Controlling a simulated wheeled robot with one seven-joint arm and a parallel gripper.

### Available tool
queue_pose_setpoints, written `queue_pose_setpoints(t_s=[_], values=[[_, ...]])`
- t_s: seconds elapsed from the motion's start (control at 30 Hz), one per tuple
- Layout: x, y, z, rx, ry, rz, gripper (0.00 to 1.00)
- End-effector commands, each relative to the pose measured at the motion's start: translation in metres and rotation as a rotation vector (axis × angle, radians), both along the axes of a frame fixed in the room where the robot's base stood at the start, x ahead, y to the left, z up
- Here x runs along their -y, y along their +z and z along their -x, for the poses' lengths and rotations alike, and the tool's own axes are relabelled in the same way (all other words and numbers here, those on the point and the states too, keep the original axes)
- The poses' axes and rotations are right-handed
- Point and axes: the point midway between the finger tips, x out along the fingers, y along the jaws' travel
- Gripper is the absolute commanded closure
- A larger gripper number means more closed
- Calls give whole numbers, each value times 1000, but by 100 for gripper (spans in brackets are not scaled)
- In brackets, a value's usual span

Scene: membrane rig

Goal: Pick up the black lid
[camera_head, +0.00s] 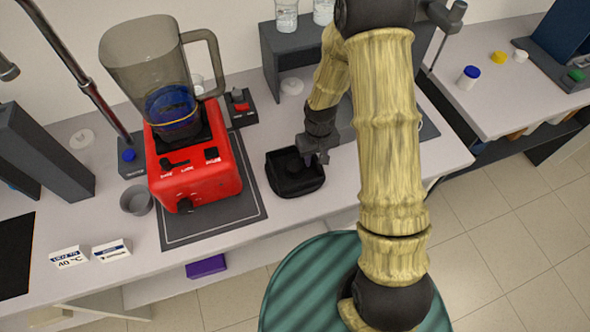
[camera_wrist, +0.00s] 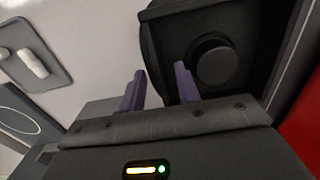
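The black lid (camera_head: 295,173) lies on the bench to the right of the red blender. It is dark, roughly square with rounded corners. In the wrist view the lid (camera_wrist: 235,25) fills the upper right, with a round raised knob (camera_wrist: 215,62) on top. My gripper (camera_head: 313,158) is at the lid's right side in the head view. Contact cannot be told.
The red blender (camera_head: 193,172) with its grey jar (camera_head: 150,65) stands on a dark mat (camera_head: 240,205) left of the lid. A grey shelf (camera_head: 285,50) stands behind. A small grey cup (camera_head: 136,200) and label cards (camera_head: 110,250) are further left. The bench's front edge is close.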

Motion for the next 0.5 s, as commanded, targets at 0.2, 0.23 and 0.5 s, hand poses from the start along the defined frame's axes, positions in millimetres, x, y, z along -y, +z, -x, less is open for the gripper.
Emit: queue_pose_setpoints(t_s=[0.2, 0.23, 0.5], values=[[0, -2, 0, 0, 0, 0, 67], [0, -2, 0, 0, 0, 0, 67], [0, -2, 0, 0, 0, 0, 93]])
